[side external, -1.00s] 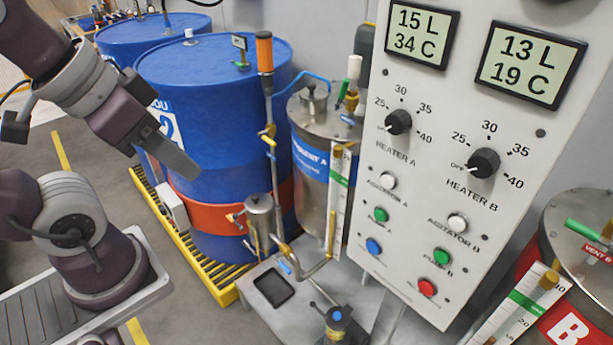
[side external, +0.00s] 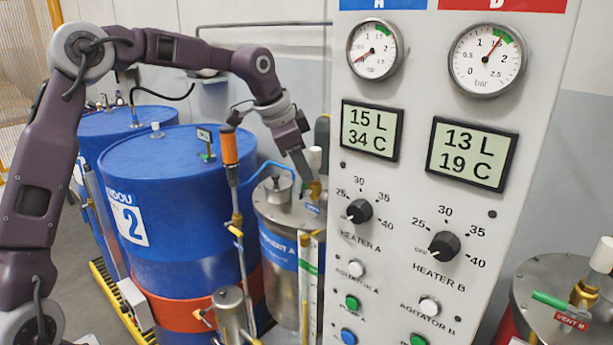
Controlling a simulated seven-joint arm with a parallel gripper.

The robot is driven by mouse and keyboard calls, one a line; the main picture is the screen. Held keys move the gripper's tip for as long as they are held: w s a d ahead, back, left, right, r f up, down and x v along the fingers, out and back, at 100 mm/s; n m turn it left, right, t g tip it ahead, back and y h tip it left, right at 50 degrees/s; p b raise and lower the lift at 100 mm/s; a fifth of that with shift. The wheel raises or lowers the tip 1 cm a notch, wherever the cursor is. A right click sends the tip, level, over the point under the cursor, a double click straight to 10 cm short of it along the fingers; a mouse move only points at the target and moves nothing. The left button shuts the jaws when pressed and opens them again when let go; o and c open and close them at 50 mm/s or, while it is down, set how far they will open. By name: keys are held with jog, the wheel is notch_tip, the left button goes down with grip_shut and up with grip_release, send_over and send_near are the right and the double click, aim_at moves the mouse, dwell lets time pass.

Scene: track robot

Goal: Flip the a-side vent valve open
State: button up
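The a-side vent valve (side external: 314,189) stands on the lid of the steel tank A (side external: 275,208), left of the control panel. Its brass body, white cap (side external: 315,158) and small blue tag (side external: 312,208) show. Its green handle is not visible now, so I cannot tell how it is turned. My gripper (side external: 304,175) points down over the tank lid, its fingertips just left of the valve body and cap. I cannot tell whether they touch the valve. The fingers are seen edge-on, so their opening is hidden.
The white control panel (side external: 410,210) rises close to the right of the valve. A blue drum (side external: 180,230) and an orange-handled rod (side external: 229,150) stand to the left. A metal cup-like fitting (side external: 279,181) is on the lid. Tank B, with its green vent handle (side external: 553,301), is at far right.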

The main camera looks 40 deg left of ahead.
jog(key=shift+x, duration=1.35)
grip_shut()
jog(key=shift+a+h, duration=0.45)
jog(key=shift+h, duration=0.25)
jog(key=shift+a+n+h, duration=0.2)
jog(key=shift+n+h, duration=0.1)
jog(key=shift+h, duration=0.5)
grip_release()
